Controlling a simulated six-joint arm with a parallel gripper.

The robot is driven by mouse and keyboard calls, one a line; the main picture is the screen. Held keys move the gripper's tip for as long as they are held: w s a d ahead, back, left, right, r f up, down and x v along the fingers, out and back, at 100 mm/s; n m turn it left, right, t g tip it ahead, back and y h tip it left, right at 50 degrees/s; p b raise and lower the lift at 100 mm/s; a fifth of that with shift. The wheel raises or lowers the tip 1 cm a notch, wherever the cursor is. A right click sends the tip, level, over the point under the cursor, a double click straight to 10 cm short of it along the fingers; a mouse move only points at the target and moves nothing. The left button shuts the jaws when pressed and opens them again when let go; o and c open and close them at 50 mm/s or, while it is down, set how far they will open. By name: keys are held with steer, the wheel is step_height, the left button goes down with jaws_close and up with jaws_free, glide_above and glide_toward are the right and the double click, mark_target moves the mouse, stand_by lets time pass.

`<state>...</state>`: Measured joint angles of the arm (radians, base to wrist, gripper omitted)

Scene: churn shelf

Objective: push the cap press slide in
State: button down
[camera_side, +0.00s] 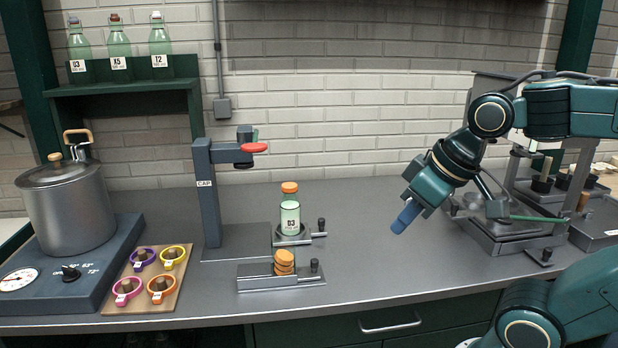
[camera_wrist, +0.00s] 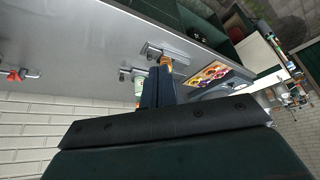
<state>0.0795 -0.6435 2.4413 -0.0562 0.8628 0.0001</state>
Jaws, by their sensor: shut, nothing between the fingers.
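The cap press (camera_side: 208,200) is a dark post labelled CAP, with a head and a red knob (camera_side: 254,148) at its top. A slide (camera_side: 292,239) with a black-knobbed handle (camera_side: 321,226) sticks out to the right of the press. On it stands an upright green bottle (camera_side: 290,214) labelled D3 with an orange cap; it is right of the press head. A lower, nearer tray (camera_side: 262,283) holds a small stack of orange caps (camera_side: 284,262) and has its own knob. My gripper (camera_side: 403,220) is shut and empty, right of the bottle and apart from it. Its fingers (camera_wrist: 158,88) also show in the wrist view.
A steel pot (camera_side: 66,210) on a heater stands at the left, beside a board with several coloured rings (camera_side: 142,257). Several bottles stand on a green shelf (camera_side: 120,88). Other metal fixtures (camera_side: 500,225) stand right of my gripper. The counter between bottle and gripper is clear.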

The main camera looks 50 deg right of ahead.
steer(key=w+d+f+m, duration=0.2)
steer(key=w+d, duration=0.9)
steer(key=w, duration=0.4)
steer(key=w+d+f+m+y, duration=0.1)
steer(key=w+d+f, duration=0.1)
steer(key=d+f, duration=0.3)
steer(key=w+d+f+m+t+y, duration=0.1)
steer(key=d+f, duration=0.4)
steer(key=d, duration=0.8)
steer(key=shift+w+d+f+m+t, duration=0.3)
steer(key=shift+w+d+f+m, duration=0.1)
steer(key=shift+w+m, duration=0.55)
steer(key=shift+w, duration=0.15)
steer(key=x, duration=0.9)
steer(key=shift+w+a+f, duration=0.1)
steer(key=shift+f, duration=0.25)
steer(key=shift+w+a+f, duration=0.1)
steer(key=shift+w+a, duration=0.8)
steer(key=shift+a, duration=0.25)
steer(key=shift+w+a, duration=0.35)
steer(key=shift+a, duration=0.15)
